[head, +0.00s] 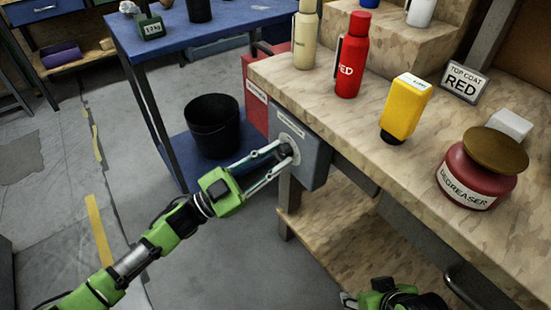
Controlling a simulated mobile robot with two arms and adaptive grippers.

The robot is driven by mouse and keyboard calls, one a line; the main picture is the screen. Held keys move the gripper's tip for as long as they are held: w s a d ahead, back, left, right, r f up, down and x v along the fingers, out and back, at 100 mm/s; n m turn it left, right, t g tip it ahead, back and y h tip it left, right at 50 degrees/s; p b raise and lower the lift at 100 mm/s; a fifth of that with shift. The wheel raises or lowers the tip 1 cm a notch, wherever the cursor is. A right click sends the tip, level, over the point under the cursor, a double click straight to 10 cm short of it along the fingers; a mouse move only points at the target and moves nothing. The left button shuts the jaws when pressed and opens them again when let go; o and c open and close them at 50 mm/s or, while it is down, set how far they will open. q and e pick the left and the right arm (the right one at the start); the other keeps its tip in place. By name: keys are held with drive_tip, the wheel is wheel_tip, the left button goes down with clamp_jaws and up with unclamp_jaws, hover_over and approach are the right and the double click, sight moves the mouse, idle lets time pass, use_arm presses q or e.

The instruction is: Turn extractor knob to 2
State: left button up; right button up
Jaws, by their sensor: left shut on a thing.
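The extractor knob (286,150) is a small dark knob on a pale round dial. It sits on the front of a grey box (312,165) fixed at the end of the wooden bench. My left gripper (282,155) reaches in from the lower left and its fingertips are shut on the knob. The fingers hide part of the dial, and its numbers are too small to read. My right gripper (350,299) is at the bottom edge, below the bench top and well away from the knob. Its fingers are mostly cut off.
A red box (258,105) adjoins the grey box. A black bin (212,124) stands on the blue table's lower shelf. The wooden bench (350,125) carries a red bottle (350,65), a yellow bottle (404,110) and a degreaser jar (470,180). The floor at left is clear.

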use_arm(q)
drive_tip(key=m+g, duration=0.1)
drive_tip(key=m, duration=0.2)
drive_tip(key=shift+w+g, duration=0.1)
drive_tip(key=shift+g, duration=0.2)
drive_tip(key=shift+m+g, duration=0.6)
drive_tip(key=shift+m, duration=0.5)
drive_tip(key=o, duration=1.1)
drive_tip(key=shift+o, duration=0.2)
drive_tip(key=shift+a, duration=0.15)
drive_tip(key=v, duration=1.1)
drive_tip(key=shift+a+f, duration=0.25)
drive_tip(key=shift+a, duration=0.1)
